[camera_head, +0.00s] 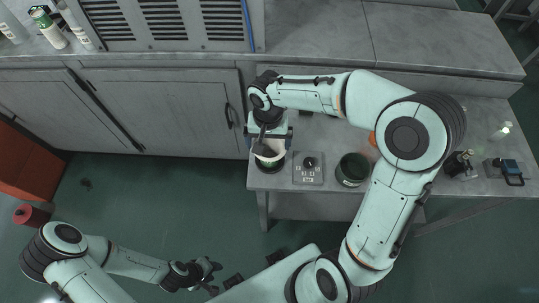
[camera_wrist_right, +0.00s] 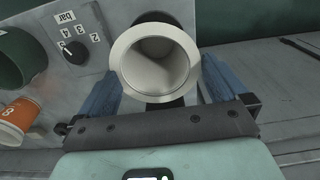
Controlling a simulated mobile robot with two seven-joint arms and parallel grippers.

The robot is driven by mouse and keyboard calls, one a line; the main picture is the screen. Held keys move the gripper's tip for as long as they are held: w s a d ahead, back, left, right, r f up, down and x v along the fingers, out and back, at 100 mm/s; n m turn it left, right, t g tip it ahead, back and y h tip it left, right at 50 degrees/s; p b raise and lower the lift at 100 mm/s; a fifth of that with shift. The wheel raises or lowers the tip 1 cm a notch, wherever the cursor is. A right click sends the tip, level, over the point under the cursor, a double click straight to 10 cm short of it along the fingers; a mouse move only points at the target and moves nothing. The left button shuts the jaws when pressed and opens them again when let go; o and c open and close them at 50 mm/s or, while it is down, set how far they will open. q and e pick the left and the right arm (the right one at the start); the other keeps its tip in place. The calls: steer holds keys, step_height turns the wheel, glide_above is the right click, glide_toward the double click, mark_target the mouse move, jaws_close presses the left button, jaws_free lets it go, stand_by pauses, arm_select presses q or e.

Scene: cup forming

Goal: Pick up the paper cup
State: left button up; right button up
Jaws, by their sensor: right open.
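The white paper cup (camera_head: 268,153) is at the left end of the grey workbench, with a dark round form around or below its lower part. In the right wrist view the cup (camera_wrist_right: 154,62) shows its open rim and empty inside. My right gripper (camera_wrist_right: 160,92) is open, with one blue finger on each side of the cup. Whether the fingers touch it I cannot tell. In the head view my right gripper (camera_head: 268,136) is at the cup's far side. My left gripper (camera_head: 214,276) is low over the floor, its fingers apart and empty.
Right of the cup are a control panel with a knob (camera_head: 309,166), a dark green container (camera_head: 352,169) and an orange cup, marked 8 in the wrist view (camera_wrist_right: 20,116). Small tools (camera_head: 508,168) lie at the bench's right end. Grey cabinets (camera_head: 165,110) stand behind.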

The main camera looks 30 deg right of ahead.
mark_target(270, 151)
steer(key=f, duration=0.1)
steer(key=f+b, duration=0.1)
steer(key=f, duration=0.1)
steer(key=s+f+b, duration=0.1)
steer(key=f, duration=0.1)
steer(key=shift+d, duration=0.1)
arm_select(q)
steer(key=s+f, duration=0.2)
steer(key=f, duration=0.1)
steer(key=shift+f, duration=0.1)
arm_select(e)
steer(key=shift+w+r, duration=0.1)
steer(key=shift+w, duration=0.05)
steer(key=shift+c, duration=0.3)
steer(key=c, duration=0.9)
steer(key=shift+c, duration=0.2)
